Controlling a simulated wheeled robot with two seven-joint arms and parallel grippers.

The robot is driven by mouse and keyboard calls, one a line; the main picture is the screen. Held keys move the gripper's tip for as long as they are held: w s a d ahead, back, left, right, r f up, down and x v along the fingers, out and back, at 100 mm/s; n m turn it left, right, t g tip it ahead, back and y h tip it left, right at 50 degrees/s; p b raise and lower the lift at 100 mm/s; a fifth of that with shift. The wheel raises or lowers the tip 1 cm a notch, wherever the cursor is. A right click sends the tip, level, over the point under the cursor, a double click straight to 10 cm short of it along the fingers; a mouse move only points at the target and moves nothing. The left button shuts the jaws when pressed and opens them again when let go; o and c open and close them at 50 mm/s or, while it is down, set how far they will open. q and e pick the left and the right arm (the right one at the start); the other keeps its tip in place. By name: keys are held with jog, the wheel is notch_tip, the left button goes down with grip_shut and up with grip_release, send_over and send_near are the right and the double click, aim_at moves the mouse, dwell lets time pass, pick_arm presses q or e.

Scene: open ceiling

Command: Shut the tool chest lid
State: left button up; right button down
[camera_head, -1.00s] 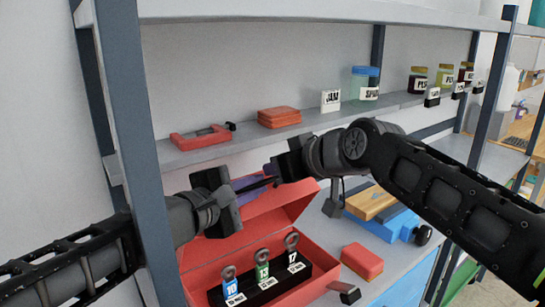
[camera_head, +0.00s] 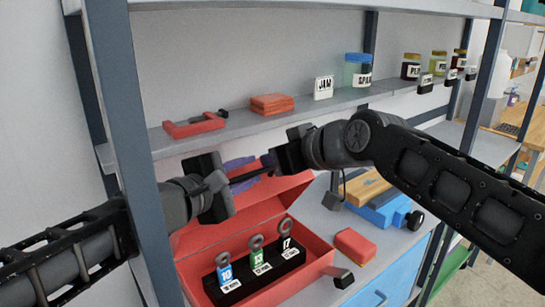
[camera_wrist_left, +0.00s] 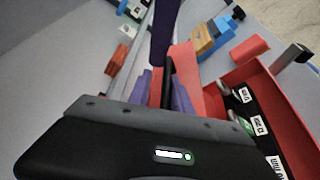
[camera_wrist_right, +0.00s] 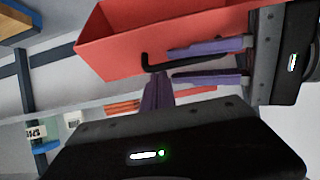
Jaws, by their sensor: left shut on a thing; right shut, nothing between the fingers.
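The red tool chest (camera_head: 319,262) stands on the lower shelf, with a rack of ring-ended tools inside. Its red lid (camera_head: 272,204) is raised, leaning up at the back; part of it is hidden behind my grippers. My left gripper (camera_head: 242,178) is over the chest's left side, its purple fingers shut on a thin black bent rod (camera_wrist_right: 160,60). The rod also shows in the left wrist view (camera_wrist_left: 168,80). My right gripper (camera_wrist_right: 157,92) is shut and empty, close to the rod and the left fingers, above the lid. I cannot tell whether it touches the rod.
A red block (camera_head: 355,245), a small dark tool (camera_head: 338,277) and a blue tool with a wooden top (camera_head: 385,208) lie right of the chest. The shelf above (camera_head: 230,135) holds a red clamp (camera_head: 195,124), orange pads (camera_head: 272,104) and jars. A post (camera_head: 130,150) stands near my left arm.

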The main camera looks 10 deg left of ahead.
pick_arm(q)
jog(key=shift+a, duration=0.1)
pick_arm(e)
jog(key=shift+w+d+f, duration=0.15)
jog(key=shift+f, duration=0.5)
pick_arm(q)
jog(key=shift+s+a+r, duration=0.1)
jog(key=shift+s+a, duration=0.15)
jog(key=shift+s, duration=0.2)
pick_arm(e)
jog(key=shift+w, duration=0.1)
pick_arm(q)
jog(key=v, duration=0.6)
jog(key=shift+a+r, duration=0.1)
jog(key=shift+r, duration=0.05)
jog(key=shift+s, duration=0.15)
pick_arm(e)
jog(key=shift+r, duration=0.1)
jog(key=shift+a+r, duration=0.1)
jog(key=shift+a, duration=0.1)
